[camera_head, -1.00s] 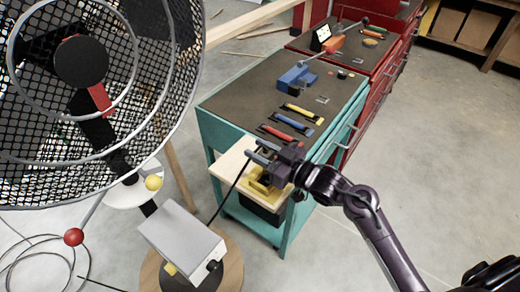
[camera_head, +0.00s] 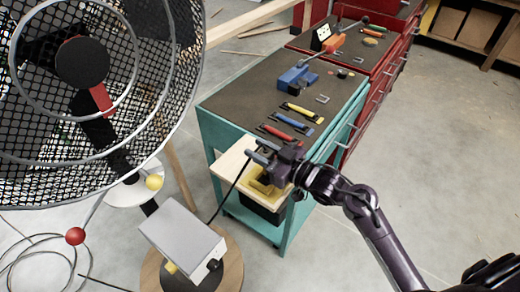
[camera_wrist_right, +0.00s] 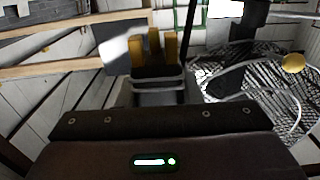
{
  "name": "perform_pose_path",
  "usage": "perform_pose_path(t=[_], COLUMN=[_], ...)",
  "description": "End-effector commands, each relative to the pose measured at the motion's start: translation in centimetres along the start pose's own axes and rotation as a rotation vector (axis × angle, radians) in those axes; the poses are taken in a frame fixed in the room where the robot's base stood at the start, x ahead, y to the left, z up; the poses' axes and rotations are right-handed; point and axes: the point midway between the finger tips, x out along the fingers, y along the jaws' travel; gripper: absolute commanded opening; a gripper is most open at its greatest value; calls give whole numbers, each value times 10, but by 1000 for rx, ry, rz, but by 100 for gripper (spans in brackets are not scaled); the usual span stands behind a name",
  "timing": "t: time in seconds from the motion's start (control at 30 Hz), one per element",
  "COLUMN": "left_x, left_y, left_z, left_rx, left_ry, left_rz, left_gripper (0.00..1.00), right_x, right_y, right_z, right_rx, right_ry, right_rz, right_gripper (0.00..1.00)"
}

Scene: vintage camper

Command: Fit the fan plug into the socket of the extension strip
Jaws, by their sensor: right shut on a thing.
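My right gripper (camera_head: 262,153) is shut on the dark fan plug, above a pale wooden board at the near end of the teal bench. In the right wrist view, the black plug body (camera_wrist_right: 157,73) sits between the fingers, with brass-coloured prongs (camera_wrist_right: 154,48) pointing away from the wrist. In the head view the gripper mostly hides the plug. A dark cord (camera_head: 229,194) runs down from it toward a grey box (camera_head: 182,235). The large fan (camera_head: 90,100) stands at left. I cannot clearly identify the extension strip or its socket. My left gripper is not in view.
A yellow object (camera_head: 262,187) sits on the wooden board (camera_head: 229,164) just below my right gripper. Several coloured tools and a blue vise (camera_head: 297,78) lie on the teal bench (camera_head: 236,102). A red cabinet (camera_head: 385,75) stands behind. Open concrete floor lies at right.

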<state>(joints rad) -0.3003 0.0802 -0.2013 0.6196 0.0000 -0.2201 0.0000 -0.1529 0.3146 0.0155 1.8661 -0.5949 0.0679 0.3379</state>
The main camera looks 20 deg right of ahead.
Motion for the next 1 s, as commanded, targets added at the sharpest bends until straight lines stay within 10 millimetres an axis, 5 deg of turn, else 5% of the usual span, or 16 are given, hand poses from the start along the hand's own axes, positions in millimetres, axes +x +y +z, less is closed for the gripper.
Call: perform_pose_path(t=[1.0], left_x=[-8], left_y=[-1], left_z=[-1], left_rx=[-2], left_ry=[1], left_rz=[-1], left_gripper=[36], right_x=[0], right_y=[0], right_z=[0], right_rx=[0], right_ry=[0], right_rz=[0], right_gripper=[5])
